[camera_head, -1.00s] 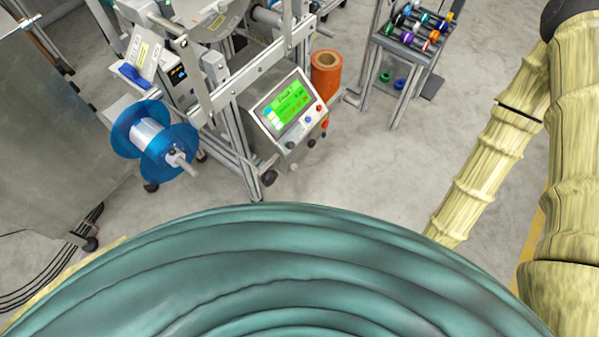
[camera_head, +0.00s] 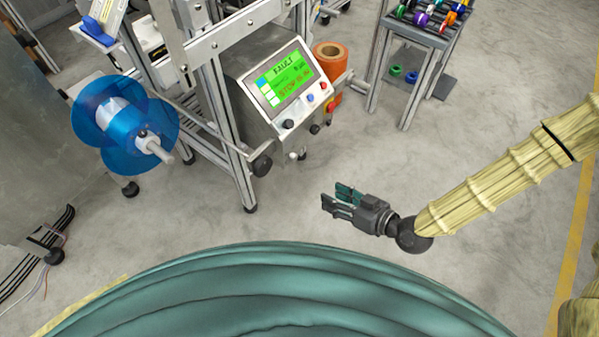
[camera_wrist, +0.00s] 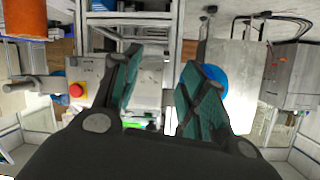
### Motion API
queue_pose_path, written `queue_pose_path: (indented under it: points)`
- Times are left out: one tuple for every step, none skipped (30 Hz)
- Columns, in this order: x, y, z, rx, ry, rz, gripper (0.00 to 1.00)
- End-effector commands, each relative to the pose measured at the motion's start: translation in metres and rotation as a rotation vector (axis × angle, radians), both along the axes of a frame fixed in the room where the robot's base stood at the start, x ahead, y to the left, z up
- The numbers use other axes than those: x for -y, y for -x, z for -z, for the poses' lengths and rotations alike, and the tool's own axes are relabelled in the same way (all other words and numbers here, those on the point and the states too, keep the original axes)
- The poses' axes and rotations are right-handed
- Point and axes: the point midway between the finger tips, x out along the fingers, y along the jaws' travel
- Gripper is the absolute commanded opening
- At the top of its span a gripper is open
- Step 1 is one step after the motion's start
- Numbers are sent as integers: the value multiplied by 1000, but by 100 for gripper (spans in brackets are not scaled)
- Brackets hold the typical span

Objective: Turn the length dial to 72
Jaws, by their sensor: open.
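I see no readable length scale and cannot confirm which knob is the length dial. My gripper (camera_head: 336,199) is open and empty, in front of and below the box, touching nothing. In the wrist view its fingers (camera_wrist: 160,75) are spread, with part of the green screen (camera_wrist: 136,124) showing beyond.
A blue reel (camera_head: 124,121) is on a spindle at the left. An orange roll (camera_head: 330,65) stands behind the box. A rack (camera_head: 418,38) of colored spools is at the back right. A red emergency button (camera_wrist: 76,90) shows in the wrist view. Floor around my gripper is clear.

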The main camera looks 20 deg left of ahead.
Motion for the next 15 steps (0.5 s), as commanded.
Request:
queue_pose_path:
  points:
    - [-5, -8, 12, 54, -29, -13, 42]
    - [-8, -12, 12, 86, -46, -22, 42]
    - [-12, -17, 11, 130, -67, -37, 42]
    - [-14, -20, 10, 161, -83, -47, 42]
    - [-16, -23, 9, 193, -99, -55, 42]
    - [-19, -27, 7, 234, -118, -66, 42]
    - [-21, -30, 6, 261, -130, -73, 42]
    - [-22, -32, 5, 289, -142, -80, 42]
    - [-24, -35, 3, 323, -157, -88, 42]
    - [-25, -37, 1, 346, -167, -92, 42]
    - [-26, -38, 0, 366, -176, -98, 42]
    - [-27, -40, -2, 391, -186, -103, 42]
    - [-27, -41, -3, 407, -193, -106, 42]
    - [-28, -42, -5, 420, -198, -110, 42]
    - [-28, -43, -6, 433, -203, -112, 42]
